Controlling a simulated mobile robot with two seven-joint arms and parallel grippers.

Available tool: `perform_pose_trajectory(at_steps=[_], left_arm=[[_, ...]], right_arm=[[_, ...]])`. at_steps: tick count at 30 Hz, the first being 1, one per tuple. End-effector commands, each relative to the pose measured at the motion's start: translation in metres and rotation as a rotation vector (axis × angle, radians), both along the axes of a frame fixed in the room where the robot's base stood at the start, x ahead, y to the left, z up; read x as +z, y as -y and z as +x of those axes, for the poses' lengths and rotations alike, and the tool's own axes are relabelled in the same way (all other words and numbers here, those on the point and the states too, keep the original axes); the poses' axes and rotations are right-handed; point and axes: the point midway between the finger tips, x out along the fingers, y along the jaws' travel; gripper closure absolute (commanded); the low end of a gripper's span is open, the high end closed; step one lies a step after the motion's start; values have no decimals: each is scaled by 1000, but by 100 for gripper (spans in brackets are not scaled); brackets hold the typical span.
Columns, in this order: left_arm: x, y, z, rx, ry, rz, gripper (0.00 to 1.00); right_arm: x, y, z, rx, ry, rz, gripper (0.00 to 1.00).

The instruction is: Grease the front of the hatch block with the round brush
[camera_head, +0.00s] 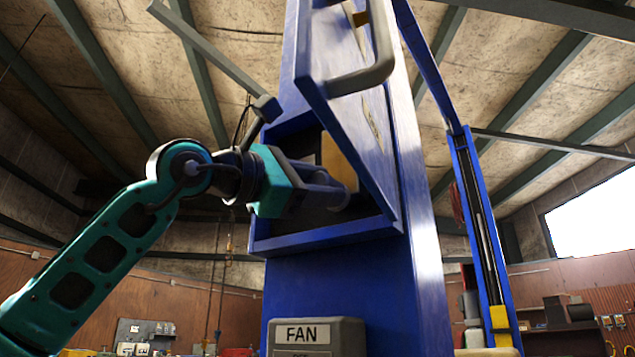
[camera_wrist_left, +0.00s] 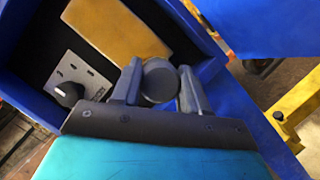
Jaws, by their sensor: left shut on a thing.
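The hatch block is a yellow block (camera_head: 338,163) inside the open blue hatch recess of the column. In the left wrist view the block (camera_wrist_left: 118,28) fills the upper middle of the recess. My left gripper (camera_head: 338,190) reaches into the recess from the left, in front of the block's lower part. It is shut on a dark grey round thing, apparently the round brush (camera_wrist_left: 158,82), seen end-on between the fingers in the left wrist view. The brush is close to the block's lower right corner; I cannot tell whether they touch. Its bristles are hidden. My right gripper is not in view.
The blue hatch door (camera_head: 362,118) with its grey handle (camera_head: 372,75) hangs open just right of my gripper. The recess's blue rim (camera_head: 325,238) surrounds the hand. A plate with a black knob (camera_wrist_left: 68,94) sits left of the block. A FAN box (camera_head: 315,338) is below.

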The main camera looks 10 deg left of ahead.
Motion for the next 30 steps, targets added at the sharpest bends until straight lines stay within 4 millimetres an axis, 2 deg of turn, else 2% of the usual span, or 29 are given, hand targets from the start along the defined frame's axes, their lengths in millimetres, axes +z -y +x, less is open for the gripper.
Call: perform_pose_trajectory(at_steps=[4, 18, 30], left_arm=[[-1, -3, -7, 0, 2, -1, 80], [0, -21, -50, 1, 4, -1, 80], [1, -23, -56, 0, 2, -1, 80]], right_arm=[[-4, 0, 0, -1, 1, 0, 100], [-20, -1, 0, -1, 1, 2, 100], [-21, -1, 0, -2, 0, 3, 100]])
